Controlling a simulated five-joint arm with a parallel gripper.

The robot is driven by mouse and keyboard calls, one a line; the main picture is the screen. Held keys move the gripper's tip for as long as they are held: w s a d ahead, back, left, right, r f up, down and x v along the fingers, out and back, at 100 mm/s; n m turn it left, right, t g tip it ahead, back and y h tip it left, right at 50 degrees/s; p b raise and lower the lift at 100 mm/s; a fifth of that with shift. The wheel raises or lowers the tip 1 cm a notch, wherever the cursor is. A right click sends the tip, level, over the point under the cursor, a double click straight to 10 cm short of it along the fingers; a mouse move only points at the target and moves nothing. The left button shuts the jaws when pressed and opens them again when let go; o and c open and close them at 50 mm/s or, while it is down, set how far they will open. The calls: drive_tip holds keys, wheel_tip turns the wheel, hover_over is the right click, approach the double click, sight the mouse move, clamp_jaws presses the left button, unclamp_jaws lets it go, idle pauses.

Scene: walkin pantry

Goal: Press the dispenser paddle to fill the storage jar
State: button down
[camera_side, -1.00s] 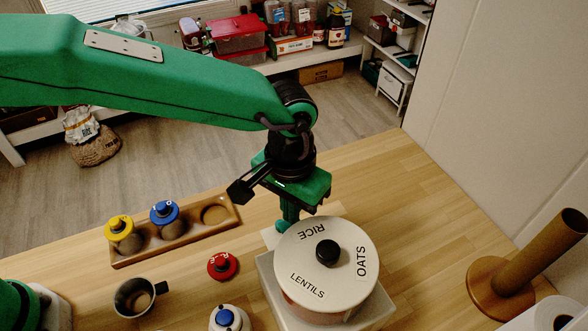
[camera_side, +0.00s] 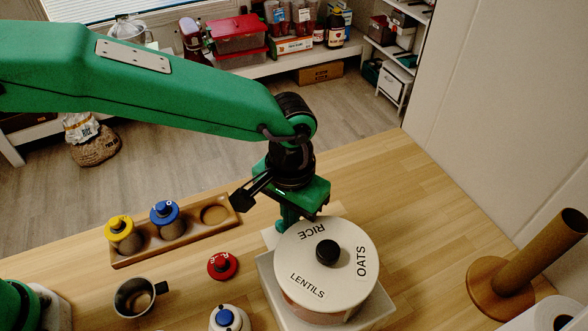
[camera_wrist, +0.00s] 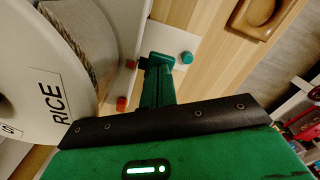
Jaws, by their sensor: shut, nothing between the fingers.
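The dispenser (camera_side: 300,265) is a round drum with a white lid marked RICE, OATS and LENTILS and a black knob. My gripper (camera_side: 284,226) is shut and empty, pointing down just behind the drum; its tips are partly hidden by the drum. In the wrist view my gripper (camera_wrist: 157,64) is beside the drum, over its white base. A small teal round piece (camera_wrist: 187,57) is close beside the fingertips; contact cannot be told. Red pieces (camera_wrist: 121,103) show at the drum's foot. Which piece is the paddle is unclear. A jar with a blue knob (camera_side: 227,319) stands in front.
A wooden rack (camera_side: 180,243) holds a yellow-lidded jar (camera_side: 121,233) and a blue-lidded jar (camera_side: 165,215), with one empty hollow. A red lid (camera_side: 222,265) and a metal cup (camera_side: 135,297) are on the table. A brown upright post (camera_side: 540,255) stands at the right.

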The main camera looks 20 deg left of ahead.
drive_tip(key=shift+s+a+f, duration=0.1)
drive_tip(key=shift+f, duration=0.35)
idle(2.5)
drive_tip(key=shift+r, duration=0.15)
idle(1.1)
drive_tip(key=shift+r, duration=1.75)
